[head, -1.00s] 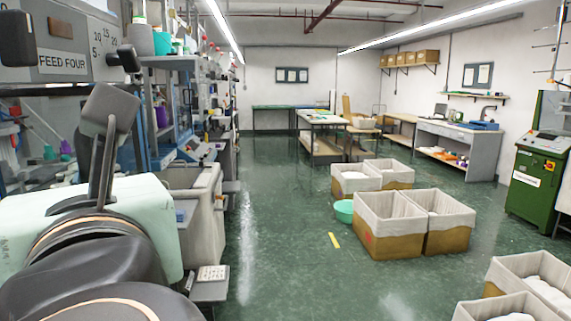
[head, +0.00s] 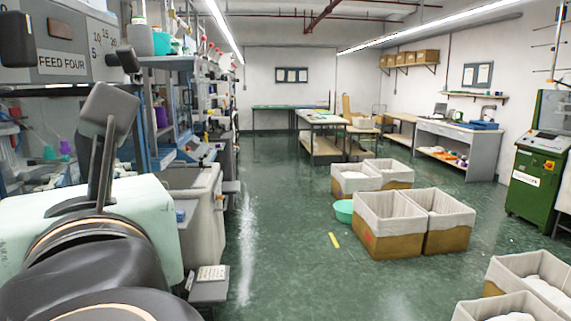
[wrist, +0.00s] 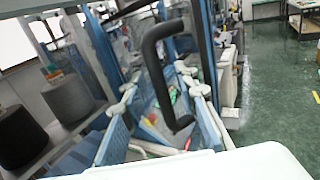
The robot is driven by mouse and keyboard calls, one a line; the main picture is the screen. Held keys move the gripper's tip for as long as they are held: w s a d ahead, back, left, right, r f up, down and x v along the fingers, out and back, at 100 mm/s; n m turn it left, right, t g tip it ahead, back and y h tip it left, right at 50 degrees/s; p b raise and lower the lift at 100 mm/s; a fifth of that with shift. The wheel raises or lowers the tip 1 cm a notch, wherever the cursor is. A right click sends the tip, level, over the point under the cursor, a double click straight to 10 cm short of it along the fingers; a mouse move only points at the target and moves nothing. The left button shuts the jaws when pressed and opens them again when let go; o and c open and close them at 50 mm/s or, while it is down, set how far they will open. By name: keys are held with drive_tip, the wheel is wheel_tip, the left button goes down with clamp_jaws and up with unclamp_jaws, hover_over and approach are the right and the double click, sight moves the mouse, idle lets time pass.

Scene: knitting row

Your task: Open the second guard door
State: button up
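A black bent pull handle (wrist: 158,75) stands close ahead in the middle of the wrist view. Behind it are blue-edged frames (wrist: 205,45) and clear panels of a machine. I cannot tell which guard door the handle belongs to, or how far that door is open. My gripper's fingers do not show in either view. The pale edge at the bottom of the wrist view looks like my own wrist housing and hides what lies below it. In the head view, my dark arm and a pale housing fill the lower left, hiding whatever is in front of them.
A grey panel marked FEED FOUR (head: 62,62) is near at upper left. Dark yarn cones (wrist: 70,100) stand left in the wrist view. Lined bins (head: 385,235) and a green basin (head: 343,211) stand on the floor. A green cabinet (head: 535,180) is at right.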

drive_tip(key=v, duration=0.7)
drive_tip(key=shift+d, duration=0.1)
